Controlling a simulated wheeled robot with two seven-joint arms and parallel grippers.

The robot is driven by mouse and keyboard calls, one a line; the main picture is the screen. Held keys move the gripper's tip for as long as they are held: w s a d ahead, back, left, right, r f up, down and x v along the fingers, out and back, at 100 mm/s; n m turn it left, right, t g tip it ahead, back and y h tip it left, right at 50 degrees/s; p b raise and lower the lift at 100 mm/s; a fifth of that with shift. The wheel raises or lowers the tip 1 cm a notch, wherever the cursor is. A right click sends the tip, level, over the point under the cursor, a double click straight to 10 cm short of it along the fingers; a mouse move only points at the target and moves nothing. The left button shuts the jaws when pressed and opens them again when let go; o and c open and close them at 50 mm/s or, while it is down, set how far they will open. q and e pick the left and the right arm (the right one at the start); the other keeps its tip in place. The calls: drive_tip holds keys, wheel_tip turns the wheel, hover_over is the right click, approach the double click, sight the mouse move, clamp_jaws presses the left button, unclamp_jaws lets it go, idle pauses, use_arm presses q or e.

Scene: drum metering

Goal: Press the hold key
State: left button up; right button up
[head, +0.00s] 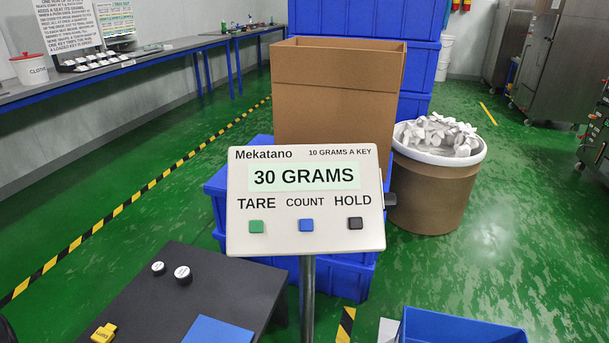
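A green key (256,226) sits under TARE and a blue key (306,225) under COUNT. Nothing covers the keys. Neither of my grippers can be made out in the head view.
A dark table (160,295) at the lower left carries two small round pieces, a yellow item (104,333) and a blue piece (218,331). A blue bin (460,328) is at the lower right. Behind stand a cardboard box (335,105) and a drum (432,195) of white pieces.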

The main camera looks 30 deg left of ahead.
use_arm(q)
clamp_jaws()
idle(1.4)
